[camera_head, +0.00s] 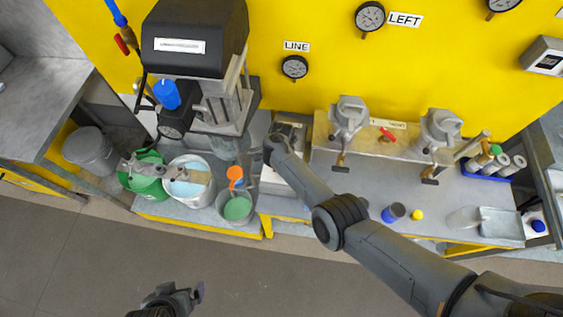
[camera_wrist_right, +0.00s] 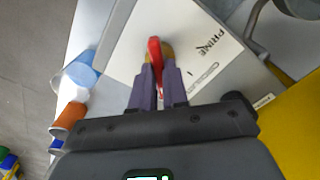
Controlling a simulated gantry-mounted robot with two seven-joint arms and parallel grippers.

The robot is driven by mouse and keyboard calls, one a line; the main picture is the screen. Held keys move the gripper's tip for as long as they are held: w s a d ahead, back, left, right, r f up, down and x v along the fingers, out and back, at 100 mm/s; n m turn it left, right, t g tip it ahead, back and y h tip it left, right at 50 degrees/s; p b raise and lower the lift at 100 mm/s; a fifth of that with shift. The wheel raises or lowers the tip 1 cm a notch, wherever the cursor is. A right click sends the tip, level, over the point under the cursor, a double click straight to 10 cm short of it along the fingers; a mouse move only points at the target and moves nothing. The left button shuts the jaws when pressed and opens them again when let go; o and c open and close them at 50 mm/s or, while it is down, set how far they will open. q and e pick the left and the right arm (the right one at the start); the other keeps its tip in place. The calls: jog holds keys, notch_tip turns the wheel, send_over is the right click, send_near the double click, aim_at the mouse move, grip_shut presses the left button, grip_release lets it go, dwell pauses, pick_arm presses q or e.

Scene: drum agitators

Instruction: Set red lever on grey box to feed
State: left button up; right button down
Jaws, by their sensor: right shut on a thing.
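The red lever (camera_wrist_right: 154,55) shows in the right wrist view on the pale top plate (camera_wrist_right: 132,45) of the grey box. The word PRIME is printed beside it on the right; any feed mark is hidden. My right gripper (camera_wrist_right: 158,82) is shut on the lever, one finger on each side. In the head view the grey box (camera_head: 282,184) stands below the yellow wall, partly covered by my right arm, and the lever is hidden. My left gripper (camera_head: 190,295) is at the bottom edge, away from the bench; its jaws are unclear.
Left of the box stand a bucket with green contents (camera_head: 237,209), a bucket with pale blue contents (camera_head: 188,190) and a green bucket (camera_head: 147,185). An orange cup (camera_head: 235,174) is close by. A black-topped machine (camera_head: 195,28) rises behind. The floor in front is clear.

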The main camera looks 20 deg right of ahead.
jog(key=c, duration=1.2)
grip_release()
jog(key=shift+o, duration=0.3)
jog(key=shift+r, duration=0.15)
notch_tip(320, 180, up, 10)
jog(key=p, duration=0.4)
jog(key=shift+r, duration=0.25)
jog(key=shift+s+d, duration=0.1)
